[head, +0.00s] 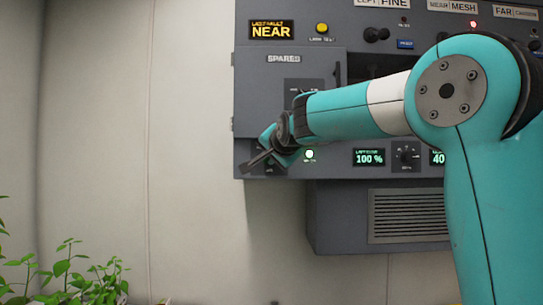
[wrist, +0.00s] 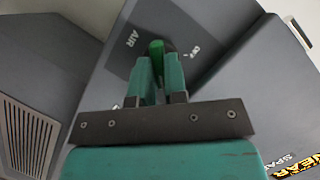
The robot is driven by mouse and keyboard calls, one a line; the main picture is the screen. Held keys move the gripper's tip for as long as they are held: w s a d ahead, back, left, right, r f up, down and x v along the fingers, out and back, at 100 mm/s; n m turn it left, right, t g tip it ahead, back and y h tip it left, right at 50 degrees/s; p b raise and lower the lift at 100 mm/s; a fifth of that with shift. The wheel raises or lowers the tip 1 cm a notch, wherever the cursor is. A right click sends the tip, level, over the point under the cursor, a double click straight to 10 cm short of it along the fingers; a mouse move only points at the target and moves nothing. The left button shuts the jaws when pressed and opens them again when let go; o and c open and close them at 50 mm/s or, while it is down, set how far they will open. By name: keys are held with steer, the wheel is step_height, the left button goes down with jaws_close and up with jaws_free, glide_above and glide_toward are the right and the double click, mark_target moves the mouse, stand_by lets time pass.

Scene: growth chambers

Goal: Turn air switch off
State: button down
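The fingers hide the lever's lower part. In the head view my gripper (head: 262,158) is at the lower left corner of the control panel and hides the switch there.
The grey control panel (head: 290,85) carries a SPARES door, knobs and displays. A vent box (head: 340,220) juts out below. Green plants (head: 70,265) stand lower left. The wall left of the panel is clear.

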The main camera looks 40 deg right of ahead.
stand_by(0.4)
steer(key=shift+w+a+n+g+h+p, duration=0.15)
steer(key=shift+n+g+h+p, duration=0.8)
steer(key=shift+n+p, duration=0.9)
steer(key=shift+a+n+g+h+p, duration=0.15)
steer(key=shift+n+g+h+p, duration=0.35)
steer(key=shift+n+h+p, duration=1.25)
steer(key=shift+w+a+n+g+h+p, duration=0.15)
steer(key=shift+n+g+h+p, duration=0.8)
steer(key=shift+n, duration=1.55)
steer(key=shift+f, duration=0.1)
steer(key=c, duration=1.1)
jaws_free()
steer(key=shift+c, duration=0.2)
steer(key=shift+s, duration=0.1)
